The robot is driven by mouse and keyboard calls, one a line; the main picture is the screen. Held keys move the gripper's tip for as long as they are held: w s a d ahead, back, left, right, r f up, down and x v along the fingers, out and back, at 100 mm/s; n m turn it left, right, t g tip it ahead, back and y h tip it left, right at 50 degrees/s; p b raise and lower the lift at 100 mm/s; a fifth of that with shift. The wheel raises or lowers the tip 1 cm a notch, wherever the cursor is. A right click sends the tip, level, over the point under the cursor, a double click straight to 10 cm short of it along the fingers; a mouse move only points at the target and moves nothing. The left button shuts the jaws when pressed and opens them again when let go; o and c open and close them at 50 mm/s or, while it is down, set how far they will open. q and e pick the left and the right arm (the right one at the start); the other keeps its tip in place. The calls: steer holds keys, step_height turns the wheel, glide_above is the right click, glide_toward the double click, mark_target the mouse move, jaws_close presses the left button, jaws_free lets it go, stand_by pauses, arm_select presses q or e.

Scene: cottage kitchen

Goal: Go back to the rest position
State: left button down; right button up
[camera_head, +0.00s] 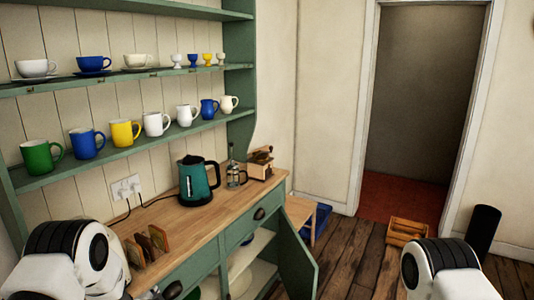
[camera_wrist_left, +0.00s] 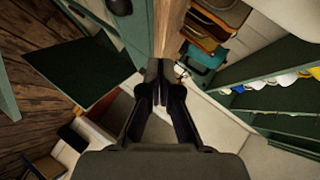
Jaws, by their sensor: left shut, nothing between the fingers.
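My left gripper (camera_wrist_left: 160,80) is shut and empty in the left wrist view, its two dark fingers together in front of the wooden counter's edge. My white left arm comes in at the lower left of the head view, close to the front of the dresser. My white right arm shows at the lower right of the head view, but its gripper is out of the picture.
The green dresser's counter (camera_head: 215,208) holds a teal kettle (camera_head: 197,181), a toast rack (camera_head: 147,246) and a grinder (camera_head: 261,163). A cabinet door (camera_head: 298,252) stands open. Mugs line the shelf above. A wooden crate (camera_head: 407,232) sits on the floor before the doorway.

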arm_select(q)
steer(key=s+d+f+n+g+h+b, duration=0.1)
steer(key=s+d+f+g+b, duration=0.2)
steer(key=s+f, duration=0.8)
steer(key=s+d+f+n+g+h+b, duration=0.15)
steer(key=s+f+g, duration=0.25)
steer(key=s+f, duration=0.65)
steer(key=s+d+r+n+g, duration=0.1)
steer(key=s+n+g, duration=0.1)
steer(key=s, duration=0.5)
steer(key=s+d+r+n+g+b, duration=0.1)
steer(key=s+n, duration=0.2)
steer(key=s, duration=0.5)
steer(key=s+d+r+n+g, duration=0.1)
steer(key=s+n+g, duration=0.1)
steer(key=s, duration=0.5)
steer(key=shift+s+d+n+g, duration=0.2)
steer(key=shift+d+n+g, duration=0.1)
steer(key=shift+n, duration=0.45)
steer(key=shift+h, duration=0.25)
